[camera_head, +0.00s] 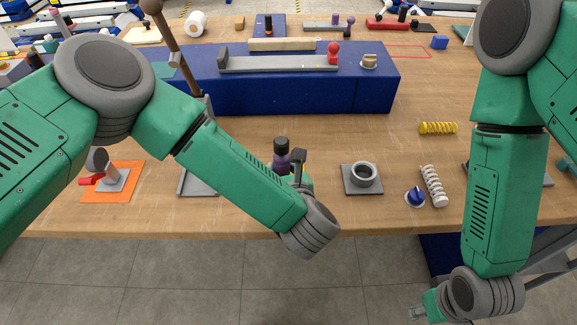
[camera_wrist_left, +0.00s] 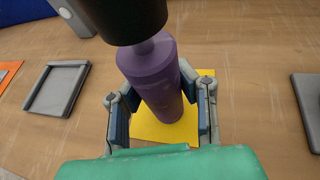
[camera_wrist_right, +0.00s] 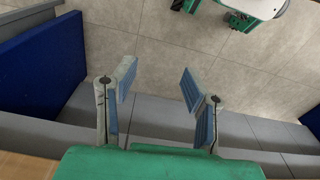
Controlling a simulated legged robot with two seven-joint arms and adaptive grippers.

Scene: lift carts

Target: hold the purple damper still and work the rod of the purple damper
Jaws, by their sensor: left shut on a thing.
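The purple damper (camera_head: 280,164) stands upright near the front edge of the table, partly hidden by my left arm. Its purple body (camera_wrist_left: 158,82) also shows in the left wrist view, with a thin rod at the top and a black cap (camera_wrist_left: 122,14) on it. My left gripper (camera_wrist_left: 157,98) is shut on the body, one finger on each side. My right gripper (camera_head: 417,312) is low, in front of the table edge and well away from the damper. In the right wrist view it is open and empty (camera_wrist_right: 157,82), above the floor.
A yellow mat (camera_wrist_left: 150,132) lies beneath the damper. A grey tray (camera_head: 198,182) is to its left. A grey ring on a plate (camera_head: 363,190), a blue knob (camera_head: 415,198) and a white spring (camera_head: 433,186) are to its right. A blue block (camera_head: 300,97) stands behind.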

